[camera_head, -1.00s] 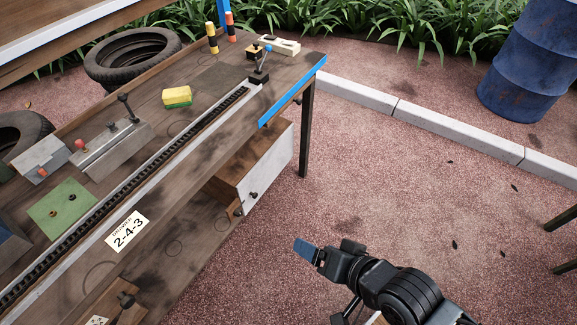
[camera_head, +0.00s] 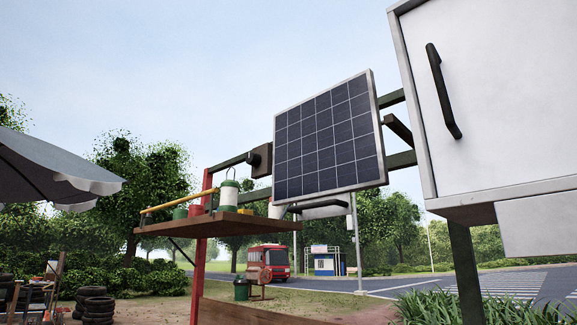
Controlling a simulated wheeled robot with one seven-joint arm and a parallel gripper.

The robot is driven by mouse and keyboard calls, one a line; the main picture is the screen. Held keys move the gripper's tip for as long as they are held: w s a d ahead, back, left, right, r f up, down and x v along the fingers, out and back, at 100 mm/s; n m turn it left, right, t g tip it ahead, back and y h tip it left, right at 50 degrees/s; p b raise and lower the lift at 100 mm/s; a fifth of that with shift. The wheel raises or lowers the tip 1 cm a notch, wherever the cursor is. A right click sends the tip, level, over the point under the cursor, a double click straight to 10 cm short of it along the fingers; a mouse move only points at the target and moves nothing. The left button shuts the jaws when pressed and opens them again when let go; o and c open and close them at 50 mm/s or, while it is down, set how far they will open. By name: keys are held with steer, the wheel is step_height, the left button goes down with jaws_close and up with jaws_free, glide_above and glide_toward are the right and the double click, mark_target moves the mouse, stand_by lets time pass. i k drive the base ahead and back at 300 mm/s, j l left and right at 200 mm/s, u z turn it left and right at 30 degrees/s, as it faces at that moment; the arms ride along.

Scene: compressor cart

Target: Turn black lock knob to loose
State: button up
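A small black round part (camera_head: 252,159) sticks out of a brown block (camera_head: 263,161) on the rail left of the solar panel. It looks like a knob, but it is too small to tell its setting. The solar panel (camera_head: 328,140) is tilted and mounted in front of dark green rails (camera_head: 398,160). My gripper is not in this view.
A white cabinet (camera_head: 500,95) with a black handle (camera_head: 443,92) fills the upper right. A wooden shelf (camera_head: 215,224) bears a lantern (camera_head: 229,192) and several small items. A red post (camera_head: 203,235) stands at the left. A grey umbrella (camera_head: 50,170) is at the far left.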

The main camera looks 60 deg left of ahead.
mark_target(254, 160)
steer(key=i+l+u, duration=0.15)
steer(key=u, duration=1.25)
